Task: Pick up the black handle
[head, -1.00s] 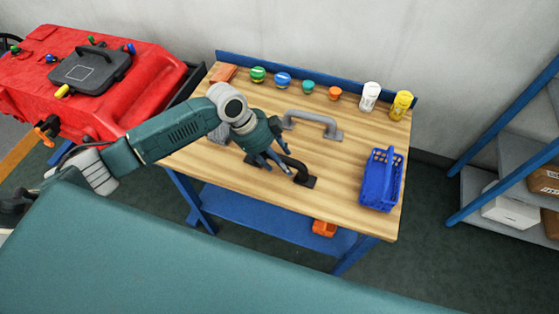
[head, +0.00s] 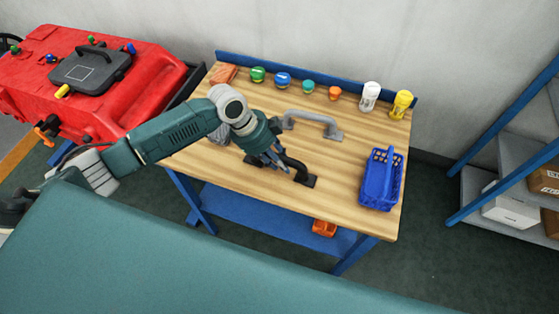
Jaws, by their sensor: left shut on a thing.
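The black handle (head: 301,174) is on the wooden workbench (head: 337,207), near its middle. My left arm comes in from the left, and its gripper (head: 277,161) is shut on the black handle from above and to the left. The fingers hide part of the handle's bar; its right foot shows at or very near the bench top. I cannot tell whether it is clear of the surface. My right gripper is not in view.
A grey handle (head: 313,119) lies just behind. A blue basket (head: 381,181) stands at the right. Several coloured caps and two bottles, white (head: 370,96) and yellow (head: 401,104), line the back. A red machine (head: 105,101) stands left, blue shelving right.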

